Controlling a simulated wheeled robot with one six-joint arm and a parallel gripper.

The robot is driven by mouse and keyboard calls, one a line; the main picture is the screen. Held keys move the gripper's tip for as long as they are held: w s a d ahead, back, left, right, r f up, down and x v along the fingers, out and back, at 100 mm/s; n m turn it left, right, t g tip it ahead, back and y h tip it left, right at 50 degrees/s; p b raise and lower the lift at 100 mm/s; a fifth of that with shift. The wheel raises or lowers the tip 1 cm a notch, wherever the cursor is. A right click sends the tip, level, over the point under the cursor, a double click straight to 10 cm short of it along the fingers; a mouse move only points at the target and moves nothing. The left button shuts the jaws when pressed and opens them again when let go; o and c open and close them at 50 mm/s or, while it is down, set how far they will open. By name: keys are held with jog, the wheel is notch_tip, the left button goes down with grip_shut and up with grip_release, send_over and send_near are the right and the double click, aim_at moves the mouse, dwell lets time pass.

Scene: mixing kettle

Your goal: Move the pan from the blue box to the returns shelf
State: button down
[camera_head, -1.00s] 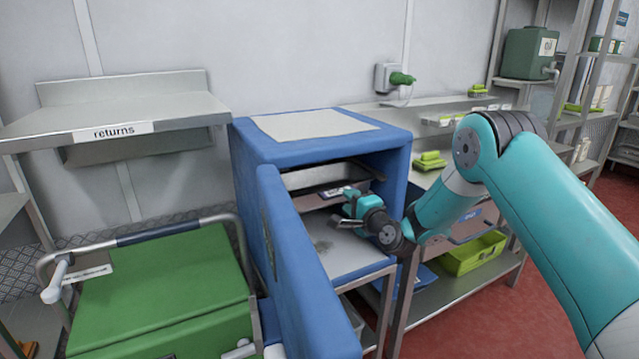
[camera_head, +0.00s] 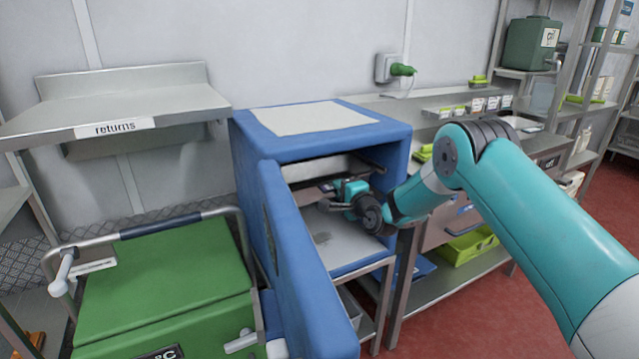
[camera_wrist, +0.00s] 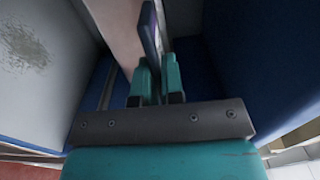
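The blue box (camera_head: 250,160) stands open in the middle of the head view, its door (camera_head: 305,285) swung out toward me. A metal pan (camera_head: 305,194) sits in its upper part, its front partly hidden by my gripper. My gripper (camera_head: 325,204) is inside the opening at the pan's front. In the wrist view, my gripper's two fingers (camera_wrist: 156,68) stand close together on either side of a thin dark purple piece (camera_wrist: 150,32) beside the pinkish pan front. I cannot tell whether they press on it. The returns shelf (camera_head: 150,108) is at the left, its visible top bare.
A green container (camera_head: 165,285) with a metal handle rail stands at front left, below the returns shelf. The box door juts out between it and my arm. A steel counter (camera_head: 435,120) with small tubs runs along the right. A lime crate (camera_head: 468,245) sits below.

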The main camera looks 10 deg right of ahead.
jog(key=shift+s+d+r, duration=0.1)
jog(key=shift+s+r, duration=0.1)
jog(key=shift+r, duration=0.2)
jog(key=shift+s, duration=0.1)
jog(key=b+v, duration=2.1)
jog(key=v, duration=0.4)
jog(key=shift+s, duration=0.2)
